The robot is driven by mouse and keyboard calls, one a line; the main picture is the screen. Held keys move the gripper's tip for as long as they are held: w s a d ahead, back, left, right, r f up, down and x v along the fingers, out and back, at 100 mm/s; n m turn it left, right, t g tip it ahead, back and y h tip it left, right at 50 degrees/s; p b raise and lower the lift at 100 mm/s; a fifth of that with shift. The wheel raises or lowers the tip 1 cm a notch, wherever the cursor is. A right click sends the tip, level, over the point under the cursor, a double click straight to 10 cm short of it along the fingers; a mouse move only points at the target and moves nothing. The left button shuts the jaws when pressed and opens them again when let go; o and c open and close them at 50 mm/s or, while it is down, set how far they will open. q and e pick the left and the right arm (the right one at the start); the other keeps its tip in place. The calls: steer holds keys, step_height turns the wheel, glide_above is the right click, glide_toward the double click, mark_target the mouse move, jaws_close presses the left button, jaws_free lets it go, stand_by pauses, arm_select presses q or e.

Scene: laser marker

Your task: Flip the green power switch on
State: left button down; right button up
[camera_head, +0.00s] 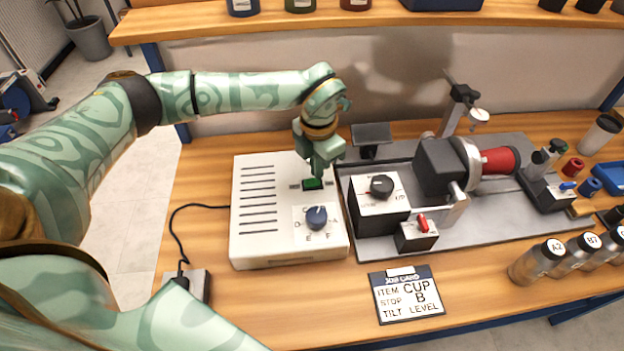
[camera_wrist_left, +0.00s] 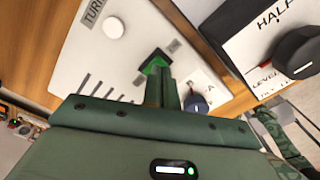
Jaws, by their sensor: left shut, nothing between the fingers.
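The green power switch (camera_head: 313,184) is on the top face of the white control box (camera_head: 262,243), above a blue dial (camera_head: 317,217). In the left wrist view the green switch (camera_wrist_left: 154,64) shows just beyond my fingertips, partly covered by them. My left gripper (camera_head: 318,172) is shut and empty, pointing down right at the switch. In the left wrist view its closed fingers (camera_wrist_left: 165,78) overlap the switch's edge; I cannot tell whether they touch it. Whether the switch is on or off is unclear. My right gripper is not in view.
Right of the box stands a machine with a black knob (camera_head: 381,187), a red lever (camera_head: 423,222) and a red cup (camera_head: 499,161). A job card (camera_head: 405,294) lies in front. Labelled canisters (camera_head: 537,262) stand at right. A shelf (camera_head: 330,24) runs across the back.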

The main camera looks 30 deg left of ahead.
arm_select(q)
steer(key=shift+s+f+b, duration=0.1)
steer(key=shift+f+b, duration=0.25)
steer(key=shift+f, duration=0.7)
stand_by(0.9)
step_height(320, 180, up, 7)
steer(key=p, duration=0.6)
steer(key=shift+r, duration=0.1)
stand_by(0.4)
